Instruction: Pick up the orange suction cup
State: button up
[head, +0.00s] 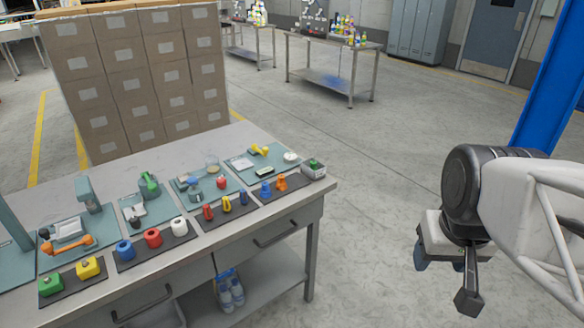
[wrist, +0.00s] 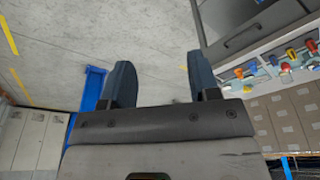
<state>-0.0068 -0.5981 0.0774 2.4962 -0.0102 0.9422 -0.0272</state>
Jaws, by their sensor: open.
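The orange suction cup (head: 281,184) stands on a dark mat near the right end of the workbench in the head view, just right of a similar blue piece (head: 265,190). My gripper (head: 445,278) hangs over the floor to the right of the bench, well apart from the cup. In the wrist view my gripper (wrist: 160,62) has its two dark fingers spread with only floor between them. The bench shows small at the right of that view, and I cannot surely pick out the cup there.
The workbench (head: 318,196) holds several mats with coloured parts, including red, yellow and blue pieces (head: 227,204) left of the cup. Stacked cartons (head: 140,75) rise behind. Open floor lies between bench and gripper.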

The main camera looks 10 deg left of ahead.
jog(key=w+a+r+n, duration=0.1)
jog(key=w+a+n, duration=0.15)
jog(key=w, duration=0.55)
jog(key=w+a+r+n, duration=0.1)
jog(key=w+a+n, duration=0.15)
jog(key=w, duration=0.55)
jog(key=n+g, duration=0.3)
jog(key=n, duration=1)
send_over(281, 176)
jog(key=f, duration=1.8)
jog(key=shift+s+d+f, duration=0.15)
jog(key=shift+d+f, duration=0.15)
jog(key=shift+f, duration=0.1)
jog(key=shift+a+f, duration=0.2)
jog(key=shift+f, duration=0.05)
jog(key=shift+f, duration=1.25)
jog(key=shift+f, duration=0.1)
